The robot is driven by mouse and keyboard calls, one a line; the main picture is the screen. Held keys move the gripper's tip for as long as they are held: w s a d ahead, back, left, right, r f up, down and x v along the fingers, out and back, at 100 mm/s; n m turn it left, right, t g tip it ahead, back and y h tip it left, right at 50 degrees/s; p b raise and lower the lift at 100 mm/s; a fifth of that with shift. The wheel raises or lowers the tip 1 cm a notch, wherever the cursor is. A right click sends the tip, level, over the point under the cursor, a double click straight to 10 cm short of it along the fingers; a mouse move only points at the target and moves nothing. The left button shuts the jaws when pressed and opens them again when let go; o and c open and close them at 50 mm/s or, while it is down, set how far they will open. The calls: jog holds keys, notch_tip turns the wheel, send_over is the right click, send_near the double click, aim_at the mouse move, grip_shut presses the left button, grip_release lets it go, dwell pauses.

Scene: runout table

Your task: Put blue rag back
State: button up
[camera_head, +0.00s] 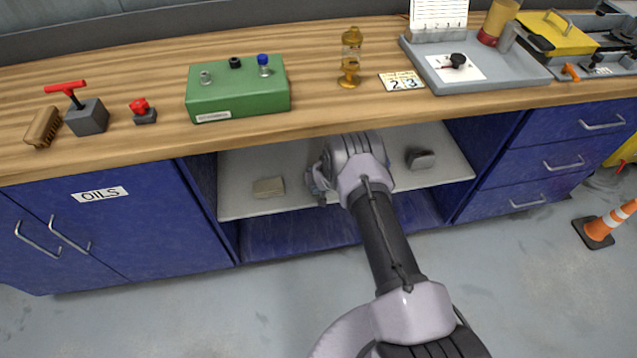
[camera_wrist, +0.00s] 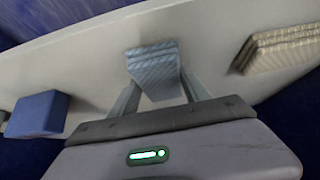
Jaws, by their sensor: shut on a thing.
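My gripper (camera_wrist: 158,86) is shut on a folded, pale blue striped rag (camera_wrist: 153,62), which shows between the two fingers in the wrist view. In the head view my gripper (camera_head: 321,182) is inside the open bay under the bench, over the pale shelf (camera_head: 240,202), and my wrist hides the rag. I cannot tell whether the rag touches the shelf. A folded beige rag (camera_head: 268,187) lies on the shelf to the left of my gripper; it also shows in the wrist view (camera_wrist: 282,48).
A dark block (camera_head: 421,159) sits on the shelf to the right of my wrist; a blue block shows in the wrist view (camera_wrist: 38,113). The wooden benchtop (camera_head: 330,110) lies above the bay. A green box (camera_head: 238,90) and an amber bottle (camera_head: 351,58) stand on it.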

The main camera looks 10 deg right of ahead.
jog(key=shift+r, duration=0.1)
jog(key=o, duration=1.3)
jog(key=p+v, duration=0.6)
jog(key=v, duration=0.6)
